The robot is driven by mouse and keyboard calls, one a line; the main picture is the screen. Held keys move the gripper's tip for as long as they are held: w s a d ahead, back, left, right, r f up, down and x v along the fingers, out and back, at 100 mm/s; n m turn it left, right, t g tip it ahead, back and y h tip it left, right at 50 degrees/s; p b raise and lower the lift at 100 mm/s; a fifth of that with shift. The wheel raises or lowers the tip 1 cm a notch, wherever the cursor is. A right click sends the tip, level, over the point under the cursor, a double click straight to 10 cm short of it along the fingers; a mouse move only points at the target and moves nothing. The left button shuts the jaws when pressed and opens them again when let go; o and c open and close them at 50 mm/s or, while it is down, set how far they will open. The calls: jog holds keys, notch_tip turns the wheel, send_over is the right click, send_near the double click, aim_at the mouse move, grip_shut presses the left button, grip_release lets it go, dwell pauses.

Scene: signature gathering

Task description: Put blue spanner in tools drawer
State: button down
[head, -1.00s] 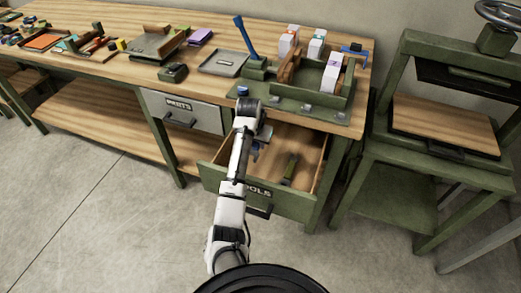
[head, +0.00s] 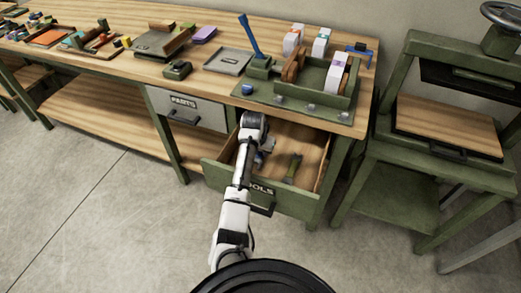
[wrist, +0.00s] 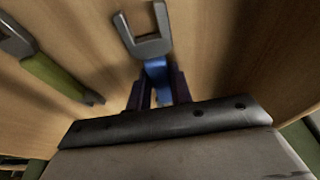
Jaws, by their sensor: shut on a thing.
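The blue spanner (wrist: 157,72) has a grey open-ended head and shows between my gripper's fingers in the wrist view. My gripper (wrist: 158,92) is shut on its blue shaft. In the head view my gripper (head: 258,160) is inside the open tools drawer (head: 290,206), towards its left side, partly hidden by my arm. The drawer has a green front and a wooden floor. The spanner is over that floor; I cannot tell whether it touches it.
A green-handled tool (head: 292,168) lies in the drawer to the right of my gripper; it also shows at the left of the wrist view (wrist: 50,75). The parts drawer (head: 186,108) is shut. The workbench top (head: 130,70) above holds trays and boxes.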

jog(key=c, duration=1.3)
grip_release()
jog(key=shift+f, duration=0.1)
jog(key=shift+o, duration=0.2)
jog(key=b+v, duration=0.2)
jog(key=v, duration=1.1)
jog(key=shift+w+r, duration=0.2)
jog(key=shift+r, duration=0.05)
